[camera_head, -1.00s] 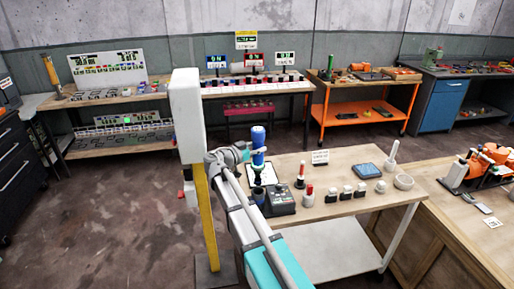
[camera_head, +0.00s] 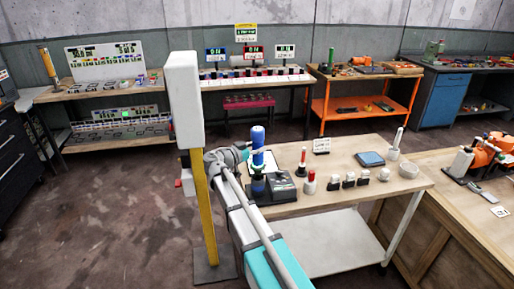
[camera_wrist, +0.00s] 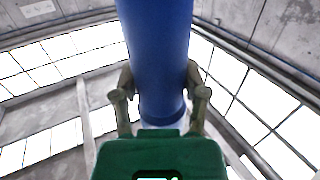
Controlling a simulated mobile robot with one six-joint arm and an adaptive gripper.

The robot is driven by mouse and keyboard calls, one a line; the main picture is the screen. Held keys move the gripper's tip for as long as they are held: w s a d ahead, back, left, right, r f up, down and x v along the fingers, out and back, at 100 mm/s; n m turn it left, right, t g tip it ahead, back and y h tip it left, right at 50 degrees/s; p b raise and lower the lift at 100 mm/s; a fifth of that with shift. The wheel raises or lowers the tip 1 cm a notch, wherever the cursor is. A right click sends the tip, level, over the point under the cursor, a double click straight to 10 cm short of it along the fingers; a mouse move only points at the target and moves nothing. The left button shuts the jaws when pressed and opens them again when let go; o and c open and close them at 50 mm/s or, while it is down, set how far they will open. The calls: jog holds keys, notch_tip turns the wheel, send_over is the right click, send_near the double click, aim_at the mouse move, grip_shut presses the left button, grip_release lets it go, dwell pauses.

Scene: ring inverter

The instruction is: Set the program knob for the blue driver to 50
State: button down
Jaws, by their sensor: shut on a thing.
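The blue driver (camera_head: 258,139) stands upright in my gripper (camera_head: 258,157), at the left end of the wooden bench table. In the wrist view my gripper (camera_wrist: 161,98) has a finger on each side of the blue driver (camera_wrist: 155,45), and both fingers press against its body. The driver's lower end in the head view is partly hidden by my arm and the dark things behind it. A dark box with a sloping top (camera_head: 284,187) is just right of the driver. I cannot make out a program knob or any number in either view.
A yellow post (camera_head: 204,215) stands left of my arm. Open floor lies left.

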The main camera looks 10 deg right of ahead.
aim_at(254, 160)
jog(key=shift+f+b, duration=2.05)
jog(key=shift+f, duration=0.45)
jog(key=shift+c, duration=0.2)
grip_release()
jog(key=shift+s+a, duration=0.1)
jog(key=shift+v, duration=3.65)
jog(key=shift+f, duration=0.15)
